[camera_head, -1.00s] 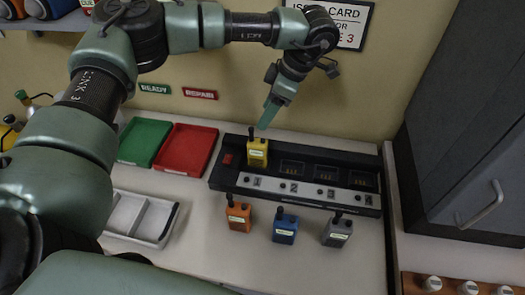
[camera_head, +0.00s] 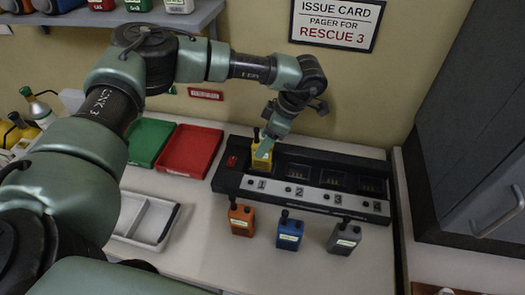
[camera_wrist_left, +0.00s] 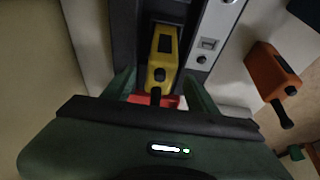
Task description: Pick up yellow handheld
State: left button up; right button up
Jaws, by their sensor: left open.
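The yellow handheld (camera_head: 260,162) stands in slot 1 of the black charger (camera_head: 320,204), at the charger's left end. My left gripper (camera_head: 267,146) is directly above and around its top, partly hiding it in the head view. In the left wrist view the yellow handheld (camera_wrist_left: 163,60) lies between the open fingers of my left gripper (camera_wrist_left: 163,90), with a visible gap on each side. Its black antenna points toward the palm. My right gripper is not in view.
Orange (camera_head: 241,219), blue (camera_head: 289,233) and grey (camera_head: 343,238) handhelds stand on the counter in front of the charger. Green (camera_head: 149,142) and red (camera_head: 190,152) trays lie left of it. A grey-white divided tray (camera_head: 145,220) is nearer. Charger slots 2 to 4 look empty.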

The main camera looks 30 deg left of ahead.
pick_arm(q)
jog(key=shift+x, duration=1.1)
grip_shut()
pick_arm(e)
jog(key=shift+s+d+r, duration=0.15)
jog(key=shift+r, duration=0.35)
pick_arm(q)
jog(key=shift+r, duration=0.1)
